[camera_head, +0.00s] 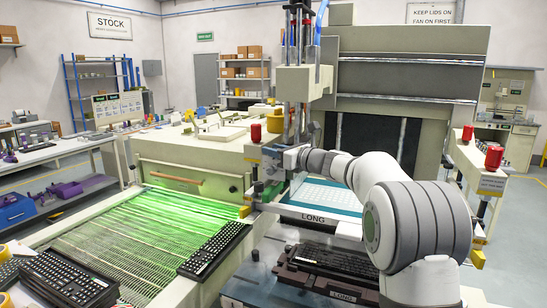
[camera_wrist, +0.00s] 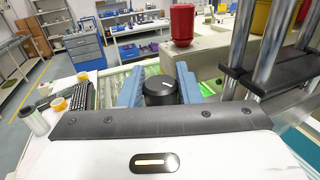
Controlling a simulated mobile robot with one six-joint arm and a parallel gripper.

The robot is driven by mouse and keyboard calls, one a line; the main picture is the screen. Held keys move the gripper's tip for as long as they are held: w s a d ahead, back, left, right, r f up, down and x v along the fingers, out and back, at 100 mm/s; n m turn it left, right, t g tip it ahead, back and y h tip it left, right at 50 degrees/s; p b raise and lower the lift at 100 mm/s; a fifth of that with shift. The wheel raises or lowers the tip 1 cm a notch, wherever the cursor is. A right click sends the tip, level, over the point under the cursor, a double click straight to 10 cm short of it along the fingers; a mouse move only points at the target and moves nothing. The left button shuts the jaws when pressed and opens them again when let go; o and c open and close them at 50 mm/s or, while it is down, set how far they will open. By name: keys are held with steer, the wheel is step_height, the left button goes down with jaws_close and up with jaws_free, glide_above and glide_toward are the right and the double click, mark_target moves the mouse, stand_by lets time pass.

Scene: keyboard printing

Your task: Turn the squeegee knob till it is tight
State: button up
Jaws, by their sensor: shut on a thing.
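A black round knob (camera_wrist: 160,91) with a small white mark on its top is in the middle of the wrist view; I take it to be the squeegee knob. My gripper (camera_wrist: 159,86) has its two blue fingers closed on either side of the knob. The knob is too small and covered to make out there. How tight it is cannot be seen.
A red cylinder (camera_wrist: 182,25) stands just beyond the knob, and metal rods (camera_wrist: 272,45) rise close on the right. Below are a keyboard in the LONG fixture (camera_head: 338,292), a green-lit mesh conveyor (camera_head: 140,240) and a loose keyboard (camera_head: 215,248).

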steer(key=m+t+h+b, duration=0.1)
steer(key=h+b, duration=0.1)
steer(key=b, duration=0.1)
steer(key=m+t+h+b, duration=0.2)
steer(key=b, duration=0.1)
steer(key=m+t+h+b, duration=0.1)
steer(key=m+h+b, duration=0.1)
steer(key=b, duration=0.2)
steer(key=shift+a+f+t+h, duration=0.1)
steer(key=shift+f+t+h, duration=0.2)
steer(key=shift+f, duration=0.05)
steer(key=m+t+h+b, duration=0.1)
steer(key=m+h+b, duration=0.2)
steer(key=h+b, duration=0.1)
steer(key=shift+r, duration=0.1)
steer(key=shift+r+m+h, duration=0.3)
steer(key=shift+h, duration=0.2)
steer(key=shift+f, duration=0.1)
steer(key=o, duration=0.9)
steer(key=shift+o, duration=0.2)
steer(key=s+d+b, duration=0.1)
steer(key=s+b, duration=0.1)
steer(key=s, duration=0.5)
steer(key=shift+s, duration=0.3)
